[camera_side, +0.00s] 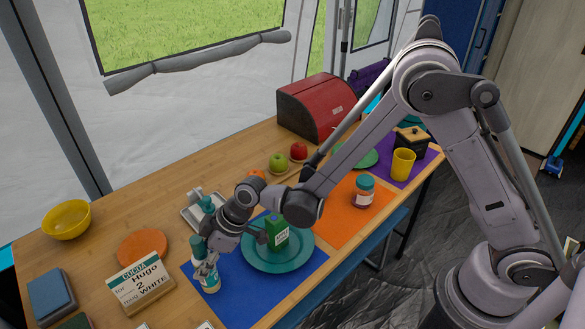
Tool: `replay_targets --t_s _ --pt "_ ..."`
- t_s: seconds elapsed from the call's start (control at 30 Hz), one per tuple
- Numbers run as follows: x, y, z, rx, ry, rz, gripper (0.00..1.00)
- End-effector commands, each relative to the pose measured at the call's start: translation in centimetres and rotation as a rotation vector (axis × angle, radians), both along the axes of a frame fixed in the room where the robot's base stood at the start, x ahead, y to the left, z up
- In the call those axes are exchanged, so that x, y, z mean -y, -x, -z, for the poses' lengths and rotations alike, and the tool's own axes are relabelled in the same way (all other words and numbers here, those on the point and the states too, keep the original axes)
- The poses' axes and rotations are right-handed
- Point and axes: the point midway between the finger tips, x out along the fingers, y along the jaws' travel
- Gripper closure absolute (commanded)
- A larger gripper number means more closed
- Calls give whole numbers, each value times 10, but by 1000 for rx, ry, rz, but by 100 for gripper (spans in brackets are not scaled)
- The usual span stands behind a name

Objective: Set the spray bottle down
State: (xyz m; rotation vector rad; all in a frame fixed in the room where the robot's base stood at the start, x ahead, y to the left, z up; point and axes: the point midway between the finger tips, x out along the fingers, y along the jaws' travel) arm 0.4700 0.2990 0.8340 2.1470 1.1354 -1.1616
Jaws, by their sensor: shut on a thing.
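The spray bottle (208,280), white with a teal top, is at the left edge of the blue mat (262,304). It looks roughly upright. My gripper (205,252) is at its upper part and shut on it, reaching in from the right. The fingers partly cover the bottle's neck. I cannot tell whether its base touches the mat or hangs just above it.
A teal plate (262,262) with a green carton (277,232) is close on the right. A grey tray (190,212) lies behind. A jar (363,190) and yellow cup (402,164) stand farther right.

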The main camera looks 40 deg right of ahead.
Motion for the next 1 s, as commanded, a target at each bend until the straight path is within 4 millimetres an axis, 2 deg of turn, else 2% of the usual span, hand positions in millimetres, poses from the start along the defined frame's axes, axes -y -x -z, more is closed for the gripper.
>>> replay_targets --t_s 0.17,0.2,0.27,0.67,1.0 --pt "0 0 3 1 -1 0 97" --pt "0 0 3 0 0 0 49" --pt "0 0 3 0 0 0 35" --pt "0 0 -1 0 0 0 35" --pt "20 13 -37 -1 -1 2 35"
